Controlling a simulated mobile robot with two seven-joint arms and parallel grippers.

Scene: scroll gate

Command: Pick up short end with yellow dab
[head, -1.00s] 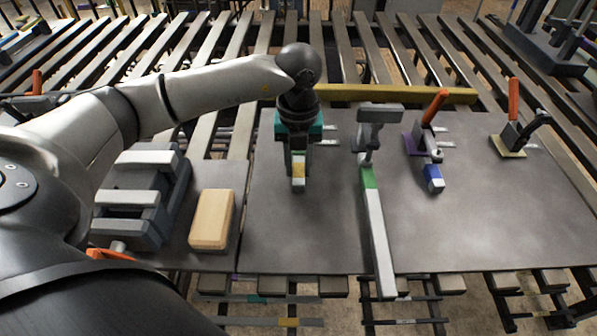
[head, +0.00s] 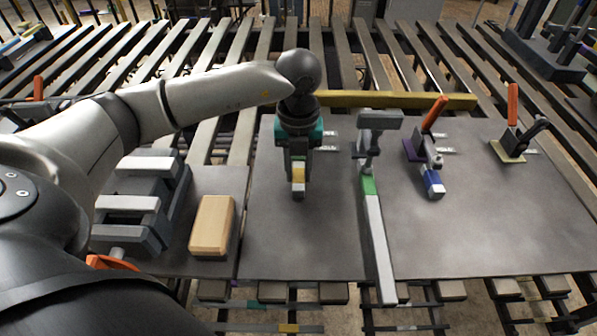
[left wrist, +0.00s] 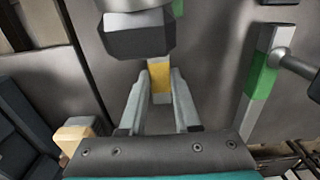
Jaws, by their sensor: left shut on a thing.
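The short end with the yellow dab (head: 298,174) is a narrow grey bar piece pointing toward me on the dark plate. In the left wrist view its yellow dab (left wrist: 159,77) shows between the two grey fingers. My left gripper (head: 298,160) comes down over it from above and is shut on it. The same gripper (left wrist: 160,88) fills the middle of the left wrist view. Whether the piece is lifted off the plate cannot be told. My right gripper is not in view.
A grey clamp (head: 372,128) holds a long bar with a green dab (head: 368,185) to the right. A blue-dabbed end (head: 433,184) lies farther right, by an orange-handled clamp (head: 434,112). A wooden block (head: 211,225) and a grey vise (head: 133,200) stand left.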

